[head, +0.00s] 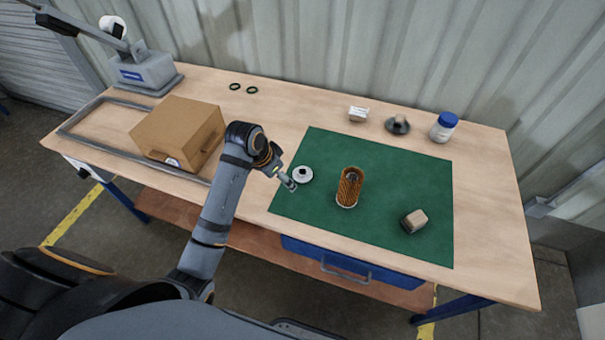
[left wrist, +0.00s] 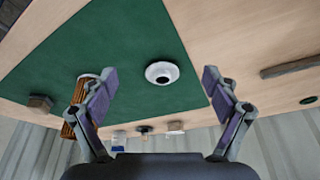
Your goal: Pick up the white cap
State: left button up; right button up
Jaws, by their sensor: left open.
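The white cap (head: 303,174) is a round white disc with a dark centre hole. It lies flat on the left part of the green mat (head: 385,235). It also shows in the left wrist view (left wrist: 152,72), ahead of and between the fingers. An orange-brown pleated filter cartridge (head: 349,187) stands upright on the mat, right of the cap. My right gripper is not in view.
A tan block (head: 413,221) lies at the mat's right. A cardboard box (head: 180,130) stands left of my arm. Behind the mat are a small white box (head: 358,114), a dark knobbed object (head: 397,125) and a blue-lidded jar (head: 443,127). Two dark rings (head: 243,88) lie at the back.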

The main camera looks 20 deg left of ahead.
pick_arm(q)
jog(key=m, duration=0.2)
send_near(302, 172)
jog(key=f, duration=0.2)
jog(key=w+f, duration=0.1)
jog(key=shift+a+f+n+h, duration=0.2)
jog(key=shift+f+n+h, duration=0.1)
jog(key=shift+f+h, duration=0.1)
jog(key=shift+w+d+f+p, duration=0.1)
jog(key=shift+f+p, duration=0.05)
jog(key=shift+p, duration=0.15)
jog(key=x, duration=0.4)
jog(key=shift+w+d+f, duration=0.2)
jog(key=shift+w+d, duration=0.05)
jog(key=shift+d, duration=0.1)
jog(key=c, duration=1)
jog(key=shift+r+p, duration=0.1)
jog(key=shift+p, duration=0.2)
